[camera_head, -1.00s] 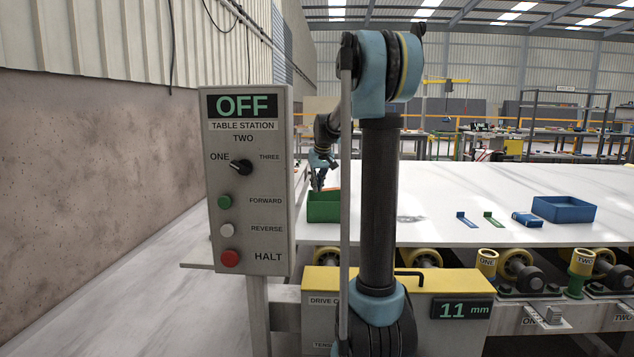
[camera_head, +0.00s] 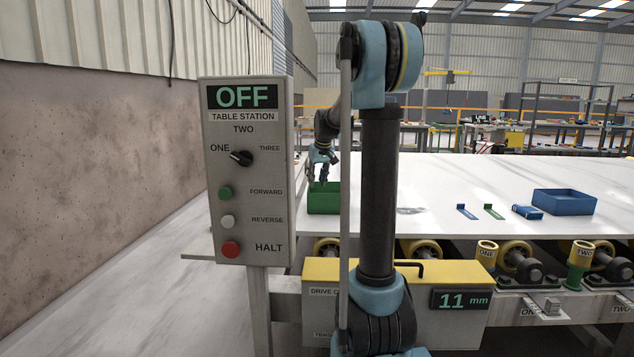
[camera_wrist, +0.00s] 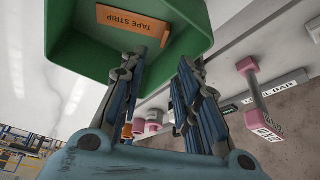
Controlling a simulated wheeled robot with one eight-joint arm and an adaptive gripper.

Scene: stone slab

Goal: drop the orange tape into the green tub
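The green tub (camera_head: 323,203) stands on the white slab, right of the control panel. It fills the upper left of the wrist view (camera_wrist: 80,65). The orange tape (camera_wrist: 135,22), labelled "TAPE STRIP", lies inside the tub in the wrist view. It cannot be seen in the head view. My gripper (camera_head: 322,180) is over the tub's opening. In the wrist view its two fingers (camera_wrist: 163,62) are spread apart with nothing between them, and the left finger is close to the tape's near edge.
The control panel (camera_head: 245,170) stands left of the tub. A pink bar (camera_wrist: 258,95) lies beside the tub in the wrist view. The slab's middle is mostly clear.

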